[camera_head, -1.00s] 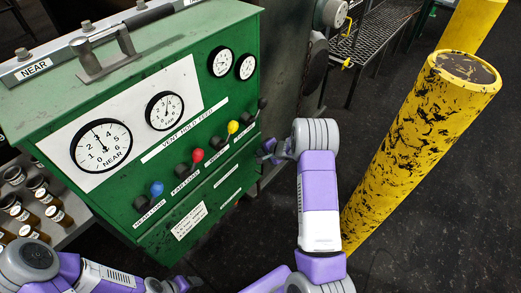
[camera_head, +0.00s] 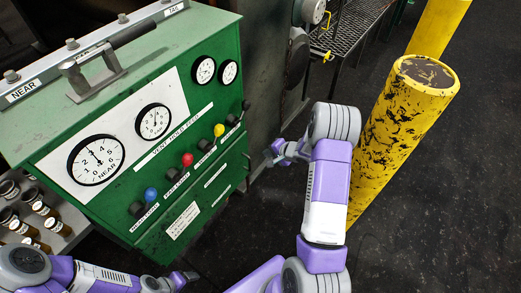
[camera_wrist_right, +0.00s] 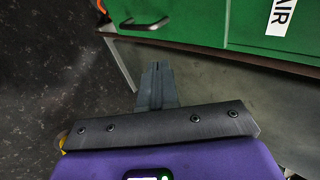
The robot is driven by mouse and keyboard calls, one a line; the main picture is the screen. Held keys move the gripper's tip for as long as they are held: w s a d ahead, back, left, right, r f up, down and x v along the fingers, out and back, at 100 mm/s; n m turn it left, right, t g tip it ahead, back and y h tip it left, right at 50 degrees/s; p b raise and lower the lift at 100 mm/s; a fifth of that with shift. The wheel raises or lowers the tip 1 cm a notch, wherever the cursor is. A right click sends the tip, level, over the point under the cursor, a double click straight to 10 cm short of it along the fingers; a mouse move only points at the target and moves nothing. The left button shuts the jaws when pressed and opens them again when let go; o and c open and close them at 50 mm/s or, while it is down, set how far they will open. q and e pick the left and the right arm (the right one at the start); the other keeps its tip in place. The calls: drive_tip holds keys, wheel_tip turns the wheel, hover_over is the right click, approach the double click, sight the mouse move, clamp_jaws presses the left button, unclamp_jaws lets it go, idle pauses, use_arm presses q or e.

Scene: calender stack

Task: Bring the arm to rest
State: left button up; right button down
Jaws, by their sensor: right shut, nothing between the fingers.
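My right arm (camera_head: 326,195) is purple, white and grey and stands up at the middle right of the head view. Its gripper (camera_head: 272,156) is beside the right end of the green panel, apart from its levers. In the right wrist view the fingers (camera_wrist_right: 157,72) are together with nothing between them, in front of the lower edge of a green cabinet (camera_wrist_right: 180,20). My left arm (camera_head: 95,277) lies along the bottom left of the head view. Its gripper end (camera_head: 185,279) is small there, and its fingers cannot be made out.
The green control box (camera_head: 140,110) has dials and a row of levers with blue, red and yellow knobs. Brown bottles (camera_head: 40,208) stand on a shelf at the left. A scuffed yellow post (camera_head: 400,135) stands close behind my right arm. Dark floor (camera_head: 460,210) is clear at the right.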

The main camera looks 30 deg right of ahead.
drive_tip(key=shift+s+d+r, duration=0.15)
drive_tip(key=shift+s+r, duration=0.25)
drive_tip(key=shift+s, duration=0.1)
drive_tip(key=s+a+f+n+g, duration=0.1)
drive_tip(key=a+f, duration=0.2)
drive_tip(key=a, duration=0.2)
drive_tip(key=s+a+f+n, duration=0.1)
drive_tip(key=a+f+n, duration=0.1)
drive_tip(key=a, duration=0.4)
drive_tip(key=s+a+f+n+g+y, duration=0.1)
drive_tip(key=s+a+f+n+g, duration=0.2)
drive_tip(key=s+a, duration=0.6)
drive_tip(key=s+a+f+n+g, duration=0.2)
drive_tip(key=s+a+n+g, duration=0.2)
drive_tip(key=s+a, duration=0.6)
drive_tip(key=shift+s+f+n+y, duration=0.3)
drive_tip(key=shift+f+n+y, duration=0.1)
drive_tip(key=shift+n, duration=0.7)
drive_tip(key=shift+a, duration=0.1)
